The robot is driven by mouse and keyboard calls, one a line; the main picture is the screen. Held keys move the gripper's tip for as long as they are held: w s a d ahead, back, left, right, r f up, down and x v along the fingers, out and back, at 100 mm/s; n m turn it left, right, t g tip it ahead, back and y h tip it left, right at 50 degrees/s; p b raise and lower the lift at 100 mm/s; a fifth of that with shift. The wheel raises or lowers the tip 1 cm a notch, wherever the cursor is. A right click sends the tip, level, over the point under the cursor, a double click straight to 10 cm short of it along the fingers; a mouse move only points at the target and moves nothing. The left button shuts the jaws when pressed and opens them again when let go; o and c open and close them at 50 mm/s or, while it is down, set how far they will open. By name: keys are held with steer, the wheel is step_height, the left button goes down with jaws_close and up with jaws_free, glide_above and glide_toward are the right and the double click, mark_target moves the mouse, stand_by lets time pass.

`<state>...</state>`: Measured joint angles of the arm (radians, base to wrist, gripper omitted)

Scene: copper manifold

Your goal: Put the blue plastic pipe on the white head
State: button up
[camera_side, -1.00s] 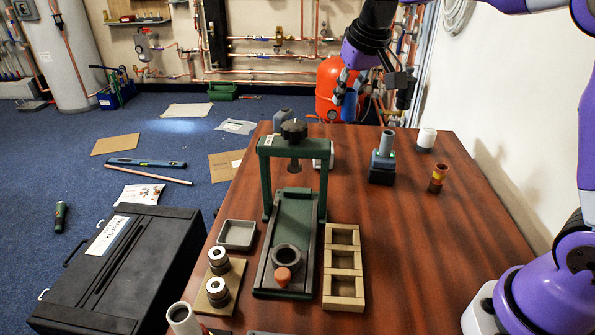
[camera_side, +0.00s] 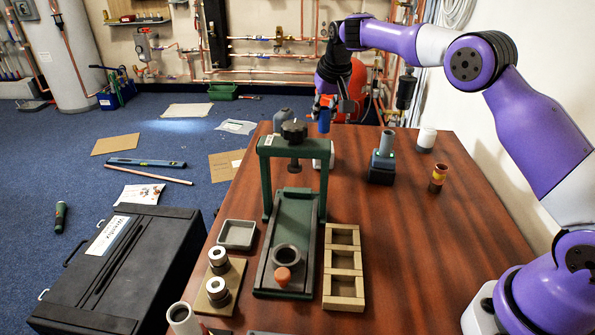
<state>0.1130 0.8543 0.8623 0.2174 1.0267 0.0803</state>
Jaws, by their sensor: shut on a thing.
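My gripper (camera_side: 328,104) is over the far end of the wooden table, shut on the blue plastic pipe (camera_side: 324,122). The pipe hangs roughly upright below the fingers, behind and right of the green press. A white block (camera_side: 331,160) shows partly behind the press's right post, below the pipe; the rest of it is hidden. A white cylinder (camera_side: 427,138) stands at the far right of the table. I cannot tell for sure which white thing is the white head. The pipe looks apart from both.
The green press (camera_side: 267,185) with a black knob (camera_side: 294,131) stands mid-table. A grey pipe on a dark block (camera_side: 382,165) and a copper fitting (camera_side: 438,178) stand right. A wooden tray (camera_side: 343,267) lies in front. The table's right middle is clear.

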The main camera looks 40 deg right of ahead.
mark_target(324, 125)
steer(key=shift+w+d+f, duration=0.1)
steer(key=shift+d+f, duration=0.1)
steer(key=shift+f, duration=1.9)
steer(key=o, duration=0.9)
steer(key=shift+f, duration=0.15)
